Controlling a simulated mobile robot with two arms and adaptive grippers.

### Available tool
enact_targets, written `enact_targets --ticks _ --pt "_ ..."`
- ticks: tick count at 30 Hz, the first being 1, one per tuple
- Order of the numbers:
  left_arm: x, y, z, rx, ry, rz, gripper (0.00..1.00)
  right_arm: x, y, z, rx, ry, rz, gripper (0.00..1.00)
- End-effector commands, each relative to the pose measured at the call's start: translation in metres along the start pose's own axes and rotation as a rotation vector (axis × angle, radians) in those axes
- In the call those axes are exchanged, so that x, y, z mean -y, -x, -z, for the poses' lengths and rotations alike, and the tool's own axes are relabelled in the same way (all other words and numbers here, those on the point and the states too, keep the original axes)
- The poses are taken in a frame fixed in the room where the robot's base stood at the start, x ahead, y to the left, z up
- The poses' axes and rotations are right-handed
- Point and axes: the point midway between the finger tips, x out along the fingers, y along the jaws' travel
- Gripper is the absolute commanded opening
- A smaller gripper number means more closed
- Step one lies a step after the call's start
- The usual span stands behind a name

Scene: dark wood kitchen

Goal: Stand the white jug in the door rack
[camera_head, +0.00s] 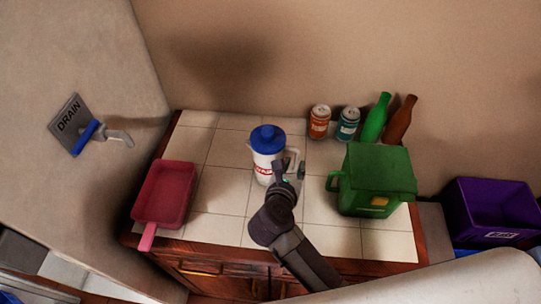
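The white jug (262,170) with a blue lid and a red label stands upright on the tiled counter (222,177), its handle towards the right. My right gripper (290,169) is at the handle side of the jug, in front of it. Its two fingers look spread apart, with the lower part of the handle between or just behind them; I cannot tell whether they touch it. My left gripper is not in view. No door rack shows.
A red pan (165,190) lies at the counter's left. A green bin (378,178) stands right of the jug. Two cans (319,122) and two bottles, green (375,121) and brown (398,121), line the back. A purple crate (491,211) and a wall drain tap (117,136) flank the counter.

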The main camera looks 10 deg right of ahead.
Motion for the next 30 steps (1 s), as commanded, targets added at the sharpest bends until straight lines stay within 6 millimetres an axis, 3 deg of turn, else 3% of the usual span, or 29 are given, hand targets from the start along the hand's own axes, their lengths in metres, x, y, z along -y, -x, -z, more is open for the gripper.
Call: enact_targets --ticks 1,6,15,20,30 --pt "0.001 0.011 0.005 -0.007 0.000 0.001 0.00 0.001 -0.008 -0.007 0.004 0.006 0.002 0.27" --pt "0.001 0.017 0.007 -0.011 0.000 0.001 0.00 0.000 -0.031 -0.003 0.002 0.004 0.001 0.27" --pt "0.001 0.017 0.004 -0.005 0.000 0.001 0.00 0.000 -0.036 0.000 0.000 0.000 -0.001 0.27" --pt "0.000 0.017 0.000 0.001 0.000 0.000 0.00 0.000 -0.036 0.000 0.000 0.000 0.000 0.00" --pt "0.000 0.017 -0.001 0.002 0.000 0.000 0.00 0.000 -0.036 0.000 0.000 0.001 0.000 0.00"
